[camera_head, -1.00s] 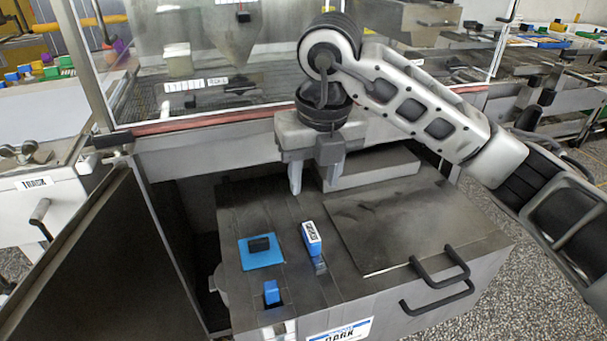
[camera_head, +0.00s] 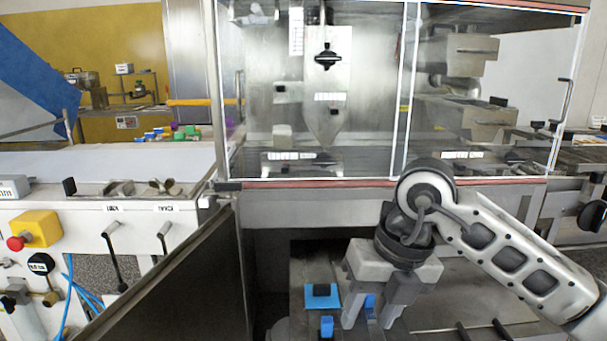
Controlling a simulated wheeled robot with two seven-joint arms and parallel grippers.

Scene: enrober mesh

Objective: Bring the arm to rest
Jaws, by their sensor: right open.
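My right gripper (camera_head: 367,318) hangs from the arm that comes in from the right, in the lower right of the head view. Part of a blue block on the box shows behind the fingers; the rest is hidden. My left gripper is not in view.
A blue plate with a black knob (camera_head: 321,295) and a blue block (camera_head: 327,326) sit on the box left of the gripper. A dark open door (camera_head: 180,285) stands at left. The glazed enrober (camera_head: 320,100) rises behind. A red button on a yellow housing (camera_head: 37,230) is far left.

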